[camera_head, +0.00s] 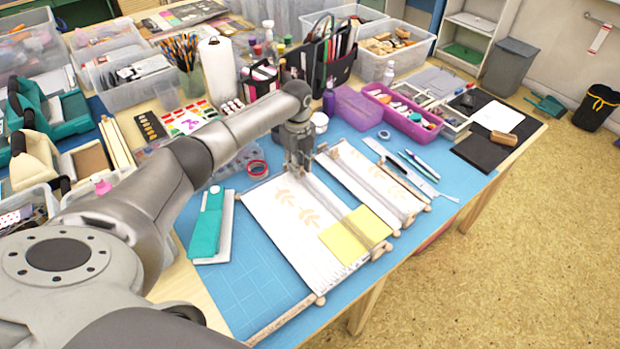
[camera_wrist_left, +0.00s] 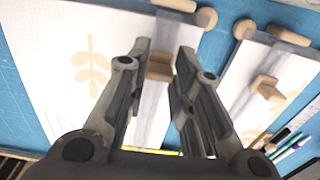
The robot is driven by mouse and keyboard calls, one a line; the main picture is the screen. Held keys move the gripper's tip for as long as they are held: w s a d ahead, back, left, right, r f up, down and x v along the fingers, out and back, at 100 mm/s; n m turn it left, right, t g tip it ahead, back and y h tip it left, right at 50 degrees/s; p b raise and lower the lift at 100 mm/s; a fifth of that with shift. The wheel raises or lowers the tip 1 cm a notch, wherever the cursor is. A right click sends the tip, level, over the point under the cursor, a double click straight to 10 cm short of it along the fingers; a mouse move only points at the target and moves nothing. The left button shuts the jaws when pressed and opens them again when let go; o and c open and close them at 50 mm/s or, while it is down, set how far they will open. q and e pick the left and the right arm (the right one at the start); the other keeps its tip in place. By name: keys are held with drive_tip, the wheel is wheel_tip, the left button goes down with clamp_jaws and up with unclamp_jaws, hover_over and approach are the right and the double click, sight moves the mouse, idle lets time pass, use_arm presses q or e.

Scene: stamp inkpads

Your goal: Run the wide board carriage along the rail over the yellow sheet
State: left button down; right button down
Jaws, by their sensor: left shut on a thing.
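The wide board (camera_head: 275,215) is white with tan leaf prints and lies on the blue mat. The yellow sheet (camera_head: 342,239) lies across its near right part. A clear grey rail strip (camera_head: 335,200) runs along the board's right side, passing over the sheet. My left gripper (camera_head: 298,166) is over the rail's far end, away from the sheet. In the left wrist view its fingers (camera_wrist_left: 163,55) are shut on a small wooden carriage block (camera_wrist_left: 159,71) on the strip. The fingers hide part of the block. My right gripper is not in view.
A narrower board (camera_head: 365,180) with its own rail and wooden block (camera_wrist_left: 266,91) lies just to the right. A teal stapler-like tool (camera_head: 207,225) lies left of the wide board. A ruler (camera_head: 405,168), pens and a purple tray (camera_head: 405,112) are beyond.

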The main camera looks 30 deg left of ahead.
use_arm(q)
drive_tip(key=shift+w+a, duration=0.2)
drive_tip(key=shift+a, duration=0.45)
drive_tip(key=c, duration=1.2)
unclamp_jaws()
drive_tip(key=shift+c, duration=0.2)
wheel_tip(320, 180, up, 12)
